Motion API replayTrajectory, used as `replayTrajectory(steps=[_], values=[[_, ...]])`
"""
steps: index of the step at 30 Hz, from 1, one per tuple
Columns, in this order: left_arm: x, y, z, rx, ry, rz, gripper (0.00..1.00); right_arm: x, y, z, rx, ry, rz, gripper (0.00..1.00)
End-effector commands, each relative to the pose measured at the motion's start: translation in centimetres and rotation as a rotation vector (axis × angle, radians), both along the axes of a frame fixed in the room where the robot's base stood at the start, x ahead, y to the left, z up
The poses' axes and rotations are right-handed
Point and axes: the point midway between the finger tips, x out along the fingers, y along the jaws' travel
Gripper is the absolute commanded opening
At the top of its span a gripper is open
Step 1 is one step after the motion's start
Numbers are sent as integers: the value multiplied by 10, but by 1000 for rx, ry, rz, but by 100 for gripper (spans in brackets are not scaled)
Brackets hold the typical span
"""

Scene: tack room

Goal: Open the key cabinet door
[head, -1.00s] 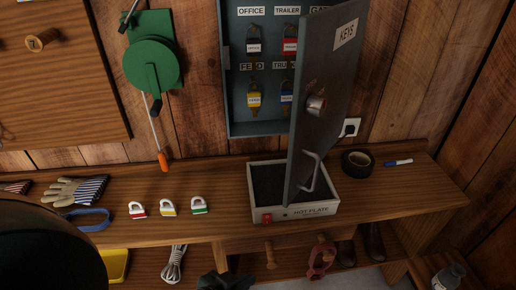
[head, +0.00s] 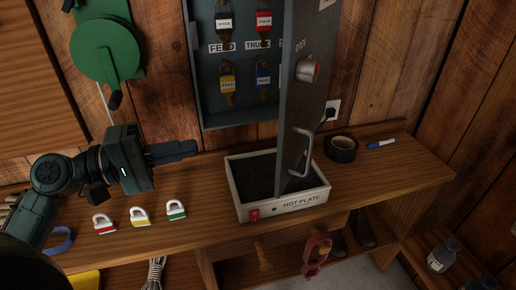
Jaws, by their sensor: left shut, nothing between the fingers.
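The key cabinet (head: 258,114) hangs on the plank wall, its inside showing. Its grey door (head: 299,90) stands ajar, swung out toward me, with a metal handle (head: 304,152) and a round knob lock (head: 307,70). My left gripper (head: 188,150) is shut and empty, above the bench to the left of the hot plate. It points right, apart from the door and handle. My right gripper is not in view.
A hot plate box (head: 283,207) with a red switch sits on the bench below the door. Three padlocks (head: 140,216) lie to its left. Black tape (head: 341,148) and a blue marker (head: 381,143) lie to its right. A green device (head: 107,50) hangs on the wall at left.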

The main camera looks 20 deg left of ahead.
Motion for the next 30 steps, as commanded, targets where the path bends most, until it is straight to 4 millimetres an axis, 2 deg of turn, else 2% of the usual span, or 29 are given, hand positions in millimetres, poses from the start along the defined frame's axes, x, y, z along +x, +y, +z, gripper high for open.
replayTrajectory(steps=[8, 18, 24, 30], values=[[21, -27, 5, -4, -2, -3, 0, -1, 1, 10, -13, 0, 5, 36], [62, -82, 5, -5, -3, -2, 0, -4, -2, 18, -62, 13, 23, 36], [56, -109, 3, -4, 1, -1, 0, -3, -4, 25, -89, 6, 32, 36], [54, -118, 1, -3, 0, 0, 0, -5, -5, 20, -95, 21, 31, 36]])
